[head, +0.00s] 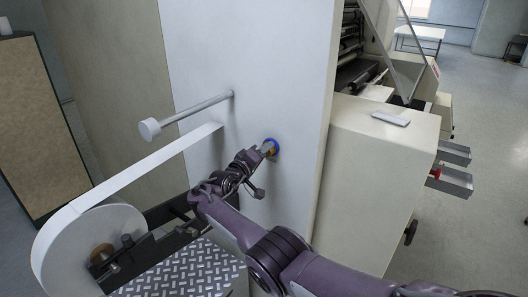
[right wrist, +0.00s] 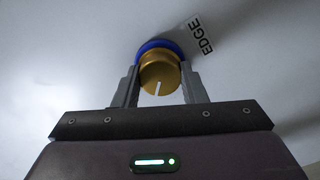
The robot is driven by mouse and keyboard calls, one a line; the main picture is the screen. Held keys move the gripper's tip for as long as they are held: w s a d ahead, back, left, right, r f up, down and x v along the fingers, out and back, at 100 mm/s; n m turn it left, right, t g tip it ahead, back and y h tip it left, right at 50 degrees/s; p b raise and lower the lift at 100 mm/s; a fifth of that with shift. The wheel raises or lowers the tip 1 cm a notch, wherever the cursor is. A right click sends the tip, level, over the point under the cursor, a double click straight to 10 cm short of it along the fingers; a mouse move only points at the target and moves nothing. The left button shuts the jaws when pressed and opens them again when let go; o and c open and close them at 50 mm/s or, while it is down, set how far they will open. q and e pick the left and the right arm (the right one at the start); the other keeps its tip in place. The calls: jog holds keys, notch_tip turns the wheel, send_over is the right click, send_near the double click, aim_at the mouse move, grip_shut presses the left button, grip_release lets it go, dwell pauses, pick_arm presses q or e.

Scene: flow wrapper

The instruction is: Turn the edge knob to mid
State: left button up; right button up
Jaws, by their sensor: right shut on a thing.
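The edge knob is a gold knob (right wrist: 160,77) with a white pointer line and a blue ring (right wrist: 158,45) behind it, on a pale panel. A label reading EDGE (right wrist: 207,45) is beside it, upper right in the right wrist view. The pointer line shows at the lower edge of the knob face in that view. My right gripper (right wrist: 160,88) is shut on the knob, one finger on each side. In the head view the right gripper (head: 264,150) reaches the blue ring (head: 272,146) and mostly hides the knob. My left gripper is not in view.
A white roll (head: 85,245) with a strip of film (head: 140,170) stands at lower left. A grey rod (head: 190,112) sticks out of the panel (head: 285,60) above my right gripper. A cream machine housing (head: 375,165) is to the right, with open floor beyond.

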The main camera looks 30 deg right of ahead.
jog(key=shift+n+p, duration=0.6)
jog(key=shift+n, duration=4)
jog(key=o, duration=1)
jog(key=shift+a, duration=0.1)
jog(key=p+v, duration=0.2)
jog(key=v, duration=0.5)
jog(key=shift+a, duration=0.35)
